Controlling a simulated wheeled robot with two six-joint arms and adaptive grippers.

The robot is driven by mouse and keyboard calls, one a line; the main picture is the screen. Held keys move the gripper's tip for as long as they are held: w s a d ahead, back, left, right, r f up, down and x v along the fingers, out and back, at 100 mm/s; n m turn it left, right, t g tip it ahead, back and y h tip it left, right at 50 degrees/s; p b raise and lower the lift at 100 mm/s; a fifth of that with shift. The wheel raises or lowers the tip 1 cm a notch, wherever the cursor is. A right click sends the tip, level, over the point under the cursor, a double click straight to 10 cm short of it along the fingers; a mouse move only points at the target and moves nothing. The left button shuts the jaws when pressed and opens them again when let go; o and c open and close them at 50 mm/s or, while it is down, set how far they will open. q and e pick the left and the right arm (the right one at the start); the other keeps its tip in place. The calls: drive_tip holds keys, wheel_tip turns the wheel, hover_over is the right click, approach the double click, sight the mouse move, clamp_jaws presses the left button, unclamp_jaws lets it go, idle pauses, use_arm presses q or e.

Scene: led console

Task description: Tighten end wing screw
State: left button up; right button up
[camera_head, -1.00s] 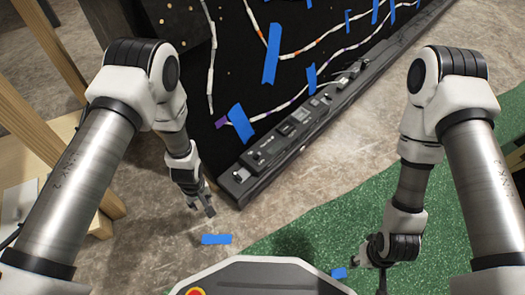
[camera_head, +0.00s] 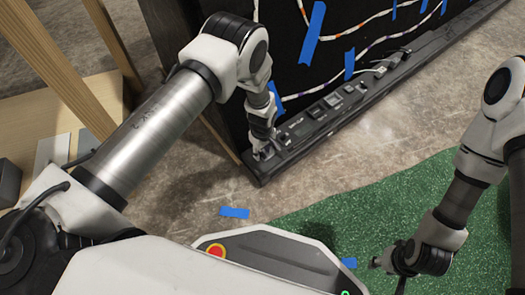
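A long black console rail (camera_head: 355,112) with several small dark modules on it runs from the lower left to the upper right. My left gripper (camera_head: 264,154) is at the near left end of this rail, pointing down at it. The end wing screw cannot be made out there; the gripper covers that spot. The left fingers are too small and dark to tell whether they are open or shut on anything. My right gripper (camera_head: 388,272) is low at the right above the green carpet, away from the rail. Its finger opening is not clear.
A black panel (camera_head: 285,45) with light strips and blue tape (camera_head: 312,32) stands behind the rail. A wooden frame (camera_head: 62,65) is at the left. Bare floor (camera_head: 190,190) and green carpet (camera_head: 330,215) lie in front of the rail. Blue tape (camera_head: 234,212) lies on the floor.

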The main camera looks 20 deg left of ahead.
use_arm(q)
clamp_jaws()
